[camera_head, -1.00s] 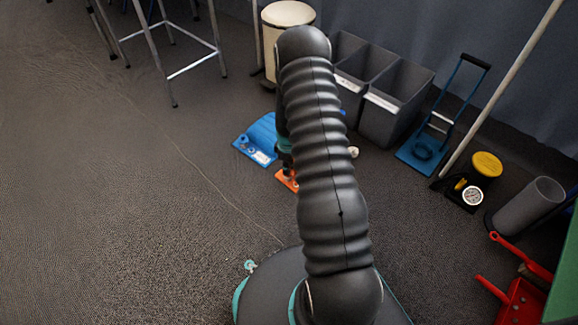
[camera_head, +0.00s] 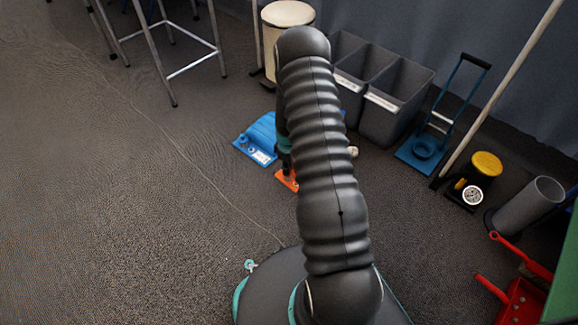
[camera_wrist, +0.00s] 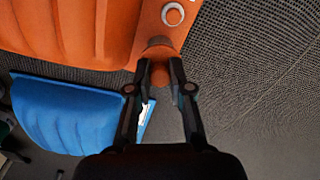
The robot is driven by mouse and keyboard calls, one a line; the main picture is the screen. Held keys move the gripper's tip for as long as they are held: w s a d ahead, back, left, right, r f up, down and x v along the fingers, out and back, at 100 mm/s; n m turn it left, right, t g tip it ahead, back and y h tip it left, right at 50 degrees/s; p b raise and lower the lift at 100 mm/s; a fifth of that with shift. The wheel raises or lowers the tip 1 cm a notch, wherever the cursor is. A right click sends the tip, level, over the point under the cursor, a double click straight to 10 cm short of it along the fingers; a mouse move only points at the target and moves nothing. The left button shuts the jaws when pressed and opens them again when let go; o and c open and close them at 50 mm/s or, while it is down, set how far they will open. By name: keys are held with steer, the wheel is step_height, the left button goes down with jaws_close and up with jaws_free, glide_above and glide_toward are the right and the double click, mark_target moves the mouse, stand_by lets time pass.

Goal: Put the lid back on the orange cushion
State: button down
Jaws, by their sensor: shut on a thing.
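The orange cushion (camera_wrist: 90,25) fills the upper left of the wrist view, with a pale ring fitting (camera_wrist: 172,14) on its flat edge. My gripper (camera_wrist: 160,72) is shut on a small round orange piece, seemingly the lid (camera_wrist: 160,76), at the cushion's edge. A duller round part (camera_wrist: 158,50) shows just beyond the fingertips. I cannot tell whether the held piece touches the cushion or is seated on it.
A blue cushion (camera_head: 257,138) lies beside the orange one, also in the wrist view (camera_wrist: 70,115). Grey bins (camera_head: 395,105), a blue hand-truck-like frame (camera_head: 420,160) and a yellow-topped container (camera_head: 486,165) stand to the right. The floor at left is clear, with stools (camera_head: 190,70) behind.

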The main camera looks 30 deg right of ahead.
stand_by(0.4)
steer(key=c, duration=1)
jaws_free()
steer(key=o, duration=0.5)
steer(key=shift+s+r+p, duration=0.1)
steer(key=shift+r+p, duration=1.7)
steer(key=shift+r, duration=1.7)
steer(key=shift+c, duration=0.2)
jaws_close()
